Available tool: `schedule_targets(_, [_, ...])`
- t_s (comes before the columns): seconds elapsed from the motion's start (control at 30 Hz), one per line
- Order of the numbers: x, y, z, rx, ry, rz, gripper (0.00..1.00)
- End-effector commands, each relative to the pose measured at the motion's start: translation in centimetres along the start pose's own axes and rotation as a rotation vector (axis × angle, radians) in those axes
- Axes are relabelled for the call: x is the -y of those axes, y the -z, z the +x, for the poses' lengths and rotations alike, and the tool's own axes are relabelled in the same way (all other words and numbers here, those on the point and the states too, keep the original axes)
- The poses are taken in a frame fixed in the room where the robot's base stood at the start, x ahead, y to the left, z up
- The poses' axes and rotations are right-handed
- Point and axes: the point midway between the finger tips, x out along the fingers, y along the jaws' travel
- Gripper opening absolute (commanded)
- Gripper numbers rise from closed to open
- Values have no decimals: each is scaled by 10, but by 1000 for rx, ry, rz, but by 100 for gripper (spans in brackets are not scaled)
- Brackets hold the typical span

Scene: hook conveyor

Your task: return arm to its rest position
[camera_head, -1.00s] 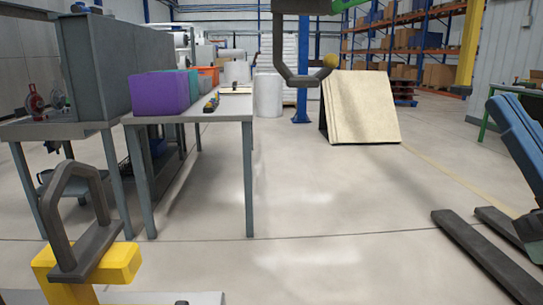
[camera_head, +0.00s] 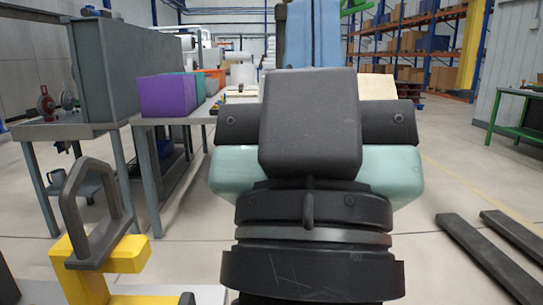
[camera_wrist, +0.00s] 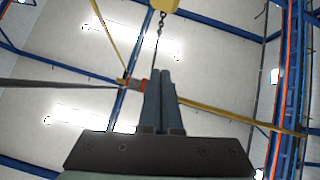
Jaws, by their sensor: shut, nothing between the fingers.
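My gripper (camera_head: 312,35) stands upright in the middle of the head view, close to the camera. Its two blue-grey fingers point up and run out of the top of the picture. My black wrist and pale green gripper body fill the centre below them. In the wrist view the fingers (camera_wrist: 161,100) are together, with nothing held between them. That view looks up at the ceiling.
A yellow part with a dark loop (camera_head: 72,215) stands close at lower left. A grey table (camera_head: 150,190) with a purple bin (camera_head: 166,96) is at left. A yellow block (camera_wrist: 165,5) with a chain hangs overhead.

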Motion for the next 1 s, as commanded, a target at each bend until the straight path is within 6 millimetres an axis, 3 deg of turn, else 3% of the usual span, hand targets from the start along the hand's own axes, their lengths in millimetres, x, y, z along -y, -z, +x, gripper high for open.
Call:
schedule_targets(0.03, [26, 4, -7, 36, 72, 155, 0])
schedule_targets(0.07, [32, 9, -3, 50, 92, 202, 0])
schedule_targets(0.1, [26, 18, 12, 47, 78, 179, 0])
schedule_targets(0.37, [21, 59, 62, 46, 74, 169, 0])
schedule_targets(1.0, [10, 185, 210, 46, 74, 166, 0])
